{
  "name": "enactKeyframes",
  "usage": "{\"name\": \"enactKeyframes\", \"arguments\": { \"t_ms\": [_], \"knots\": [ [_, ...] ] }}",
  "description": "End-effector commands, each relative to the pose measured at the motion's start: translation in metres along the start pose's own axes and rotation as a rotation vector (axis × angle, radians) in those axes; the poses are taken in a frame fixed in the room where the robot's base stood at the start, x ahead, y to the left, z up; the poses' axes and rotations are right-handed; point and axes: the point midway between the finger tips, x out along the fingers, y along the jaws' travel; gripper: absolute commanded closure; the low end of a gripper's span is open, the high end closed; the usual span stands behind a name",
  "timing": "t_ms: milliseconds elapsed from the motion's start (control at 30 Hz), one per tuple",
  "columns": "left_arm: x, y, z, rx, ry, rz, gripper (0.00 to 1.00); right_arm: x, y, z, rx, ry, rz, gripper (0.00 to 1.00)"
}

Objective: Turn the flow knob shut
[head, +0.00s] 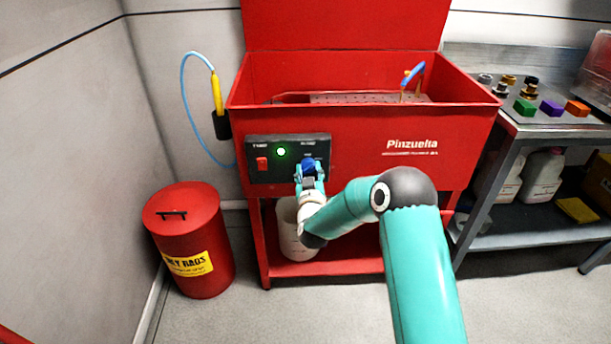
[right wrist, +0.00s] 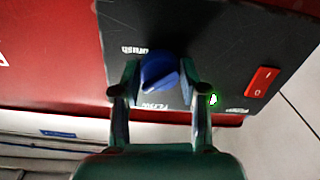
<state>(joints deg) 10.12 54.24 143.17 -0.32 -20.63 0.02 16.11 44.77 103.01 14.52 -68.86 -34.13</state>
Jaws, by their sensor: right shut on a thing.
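The blue flow knob (head: 309,164) sits on the right part of the black control panel (head: 259,176) on the front of the red parts washer. In the right wrist view the knob (right wrist: 158,71) is between the fingers of my right gripper (right wrist: 160,82), near their tips. My right gripper (head: 310,174) is shut on the knob in the head view and hides part of it. The label FLOW shows below the knob in the wrist view. The knob's exact angle is hard to tell. My left gripper is in neither view.
A red rocker switch (head: 262,163) and a lit green lamp (head: 281,151) are left of the knob. A yellow brush (head: 217,92) hangs on the washer's left side. A red waste bin (head: 190,240) stands at left, a steel bench (head: 560,129) at right.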

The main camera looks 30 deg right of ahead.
Motion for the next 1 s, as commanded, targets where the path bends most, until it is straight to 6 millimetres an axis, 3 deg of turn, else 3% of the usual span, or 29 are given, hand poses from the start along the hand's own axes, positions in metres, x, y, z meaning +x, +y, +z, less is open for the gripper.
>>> {"name": "enactKeyframes", "arguments": {
  "t_ms": [400, 1000],
  "knots": [
    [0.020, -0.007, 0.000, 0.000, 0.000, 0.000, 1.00, 0.001, -0.003, -0.003, -0.370, 0.011, -0.006, 0.91],
    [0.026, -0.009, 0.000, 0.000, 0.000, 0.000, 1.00, 0.001, -0.001, -0.004, -0.830, 0.011, -0.004, 0.91]
  ]
}}
